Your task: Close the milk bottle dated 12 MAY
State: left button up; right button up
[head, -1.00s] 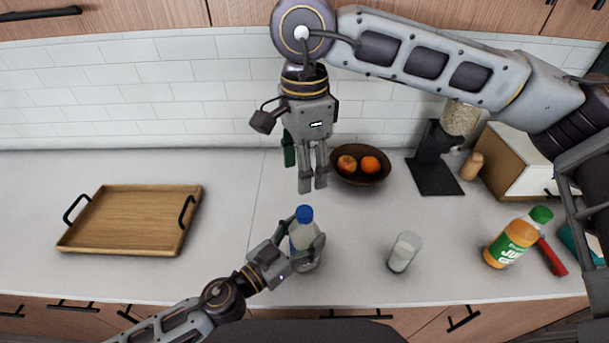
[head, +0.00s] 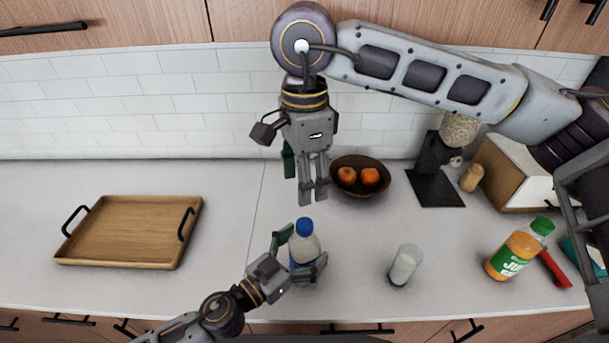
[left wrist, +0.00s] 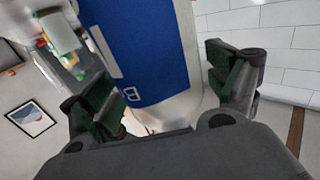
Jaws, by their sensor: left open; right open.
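A milk bottle (head: 304,243) with a blue cap stands upright on the counter at the middle front. My left gripper (head: 302,258) is open, with its fingers on either side of the bottle. In the left wrist view the bottle's blue label (left wrist: 150,50) fills the space between the two spread fingers (left wrist: 175,92); the date cannot be read. The blue cap (head: 304,226) sits at the bottle's top; I cannot tell whether it is tight. My right gripper (head: 313,192) is open and empty, pointing down above and behind the bottle, apart from it.
A glass of milk (head: 404,265) and a juice bottle (head: 518,250) stand to the right, beside a red-handled item (head: 555,268). A fruit bowl (head: 360,190) is behind. A wooden tray (head: 130,232) lies at left. The counter between tray and bottle is clear.

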pick_arm(q)
jog(key=shift+s+a, duration=0.15)
jog(key=shift+a, duration=0.05)
jog(key=v, duration=1.1)
jog(key=shift+s+a, duration=0.15)
dwell(1.9)
dwell(0.5)
jog(key=shift+s, duration=0.15)
